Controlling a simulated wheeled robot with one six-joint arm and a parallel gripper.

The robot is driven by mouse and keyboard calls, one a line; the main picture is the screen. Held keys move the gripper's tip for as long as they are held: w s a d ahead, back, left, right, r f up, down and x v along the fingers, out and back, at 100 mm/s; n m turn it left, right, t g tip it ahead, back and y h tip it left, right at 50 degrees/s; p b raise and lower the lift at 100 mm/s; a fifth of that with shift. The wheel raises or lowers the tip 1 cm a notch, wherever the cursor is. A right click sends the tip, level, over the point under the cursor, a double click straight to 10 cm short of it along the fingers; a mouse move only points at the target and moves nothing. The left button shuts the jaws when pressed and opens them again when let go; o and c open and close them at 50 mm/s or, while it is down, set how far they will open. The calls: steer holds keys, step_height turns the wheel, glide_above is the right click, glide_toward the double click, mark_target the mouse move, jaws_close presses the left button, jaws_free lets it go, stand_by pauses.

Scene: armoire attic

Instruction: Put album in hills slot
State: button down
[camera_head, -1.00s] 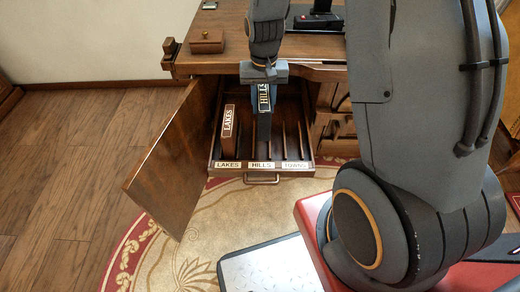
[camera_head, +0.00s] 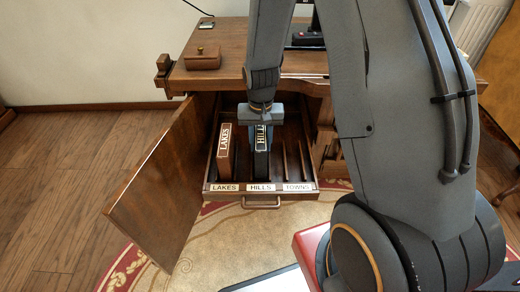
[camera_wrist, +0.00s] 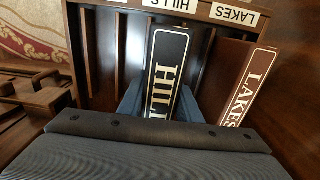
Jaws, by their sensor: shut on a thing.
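The dark album with HILLS on its spine (camera_head: 261,137) stands upright in the middle slot of the pulled-out drawer (camera_head: 213,172), behind the HILLS label (camera_head: 261,187). My gripper (camera_head: 262,118) is shut on the album from above. The wrist view shows the album's black spine (camera_wrist: 167,70) between the fingers, which are partly hidden by the gripper body. Whether the album's bottom touches the drawer floor cannot be told. The brown LAKES album (camera_head: 224,150) stands in the left slot, also seen in the wrist view (camera_wrist: 245,85).
The TOWNS slot behind the TOWNS label (camera_head: 298,187) is empty, with thin dividers beside it. An open cabinet door (camera_head: 160,185) stands left of the drawer. The desk top above holds a small wooden box (camera_head: 202,58).

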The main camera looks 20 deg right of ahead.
steer(key=shift+f+b, duration=0.3)
steer(key=shift+f, duration=0.85)
steer(key=shift+f, duration=0.15)
steer(key=c, duration=1.3)
jaws_free()
step_height(320, 180, up, 12)
steer(key=p, duration=0.4)
steer(key=s+a+r+n, duration=0.2)
steer(key=s+a+r, duration=0.2)
steer(key=s+a, duration=0.15)
steer(key=s+a+r+n, duration=0.3)
steer(key=s+a, duration=0.1)
steer(key=a, duration=0.3)
steer(key=s+a+r+n, duration=0.1)
steer(key=s+a, duration=0.1)
steer(key=s, duration=0.3)
steer(key=s+a+r+n, duration=0.2)
steer(key=s+a, duration=0.1)
steer(key=s, duration=0.2)
steer(key=s+a+r+n, duration=0.1)
steer(key=s+a+n, duration=0.1)
steer(key=s, duration=0.3)
steer(key=shift+s+a+r+y, duration=0.2)
steer(key=shift+a+r+y, duration=0.1)
